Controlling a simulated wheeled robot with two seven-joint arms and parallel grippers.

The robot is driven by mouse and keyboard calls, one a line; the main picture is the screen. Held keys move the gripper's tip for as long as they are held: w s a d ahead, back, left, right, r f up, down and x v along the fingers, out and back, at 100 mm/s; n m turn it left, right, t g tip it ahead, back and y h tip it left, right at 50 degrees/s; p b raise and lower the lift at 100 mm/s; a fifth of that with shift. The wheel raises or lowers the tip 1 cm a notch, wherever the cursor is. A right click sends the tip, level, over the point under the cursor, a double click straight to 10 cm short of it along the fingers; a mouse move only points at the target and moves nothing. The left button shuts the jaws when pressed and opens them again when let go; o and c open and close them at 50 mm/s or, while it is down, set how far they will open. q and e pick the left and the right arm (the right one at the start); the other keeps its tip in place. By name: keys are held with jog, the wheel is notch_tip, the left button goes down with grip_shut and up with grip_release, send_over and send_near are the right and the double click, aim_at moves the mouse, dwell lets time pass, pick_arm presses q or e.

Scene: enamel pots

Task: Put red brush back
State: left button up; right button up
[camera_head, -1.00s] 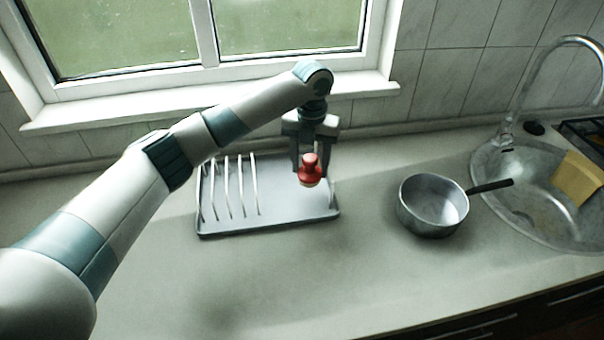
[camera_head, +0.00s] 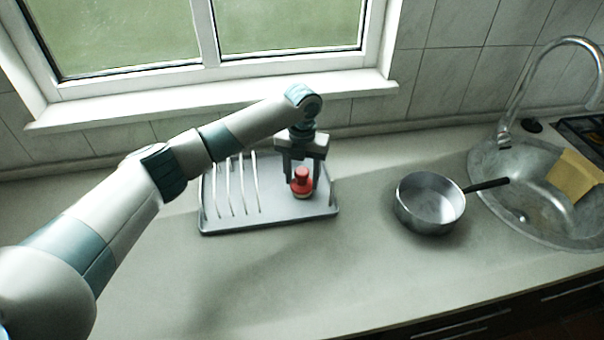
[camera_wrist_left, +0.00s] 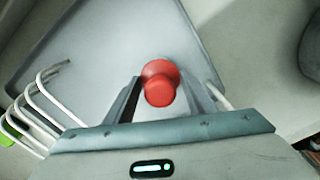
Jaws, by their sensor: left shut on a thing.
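The red brush (camera_head: 302,181) is upright, with a red knob on top and a pale band at its bottom. My left gripper (camera_head: 301,184) points down and is shut on the brush, over the flat right part of the grey dish rack tray (camera_head: 270,221). In the left wrist view the red brush (camera_wrist_left: 160,82) sits between the two fingers (camera_wrist_left: 160,92), with the tray (camera_wrist_left: 95,55) below it. Whether the brush's bottom touches the tray I cannot tell. My right gripper is not in view.
White wire dividers (camera_head: 237,188) stand on the tray's left part, beside the gripper. A metal saucepan (camera_head: 430,203) stands to the right on the counter. The sink (camera_head: 545,195) with a yellow cloth-like item (camera_head: 574,176) is at far right. The front counter is clear.

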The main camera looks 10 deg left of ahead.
pick_arm(q)
jog(key=shift+f, duration=0.15)
jog(key=o, duration=0.9)
jog(key=shift+o, duration=0.2)
notch_tip(320, 180, up, 11)
jog(key=b, duration=0.3)
jog(key=shift+b, duration=0.4)
jog(key=shift+r, duration=0.55)
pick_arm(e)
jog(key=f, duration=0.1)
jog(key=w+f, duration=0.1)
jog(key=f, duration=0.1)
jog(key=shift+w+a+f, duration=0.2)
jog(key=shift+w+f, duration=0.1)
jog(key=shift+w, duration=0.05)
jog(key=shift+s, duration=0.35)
